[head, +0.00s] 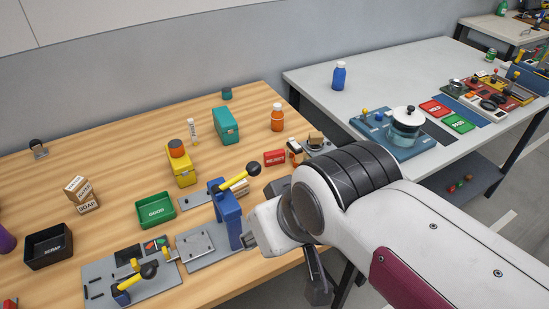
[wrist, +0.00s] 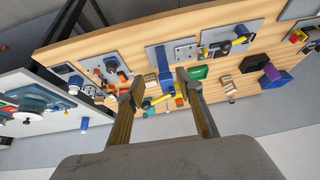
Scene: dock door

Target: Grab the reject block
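The reject block, a small red block with white lettering (head: 274,157), lies on the wooden table, right of the yellow clamp handle, in the head view. In the head view my arm hides part of the table to the right of the block.
A blue clamp with a yellow handle (head: 228,212) stands between my gripper and the green GOOD tray (head: 156,210). A teal box (head: 225,126) and orange bottle (head: 277,118) stand behind. A black SCRAP tray (head: 48,247) is at left.

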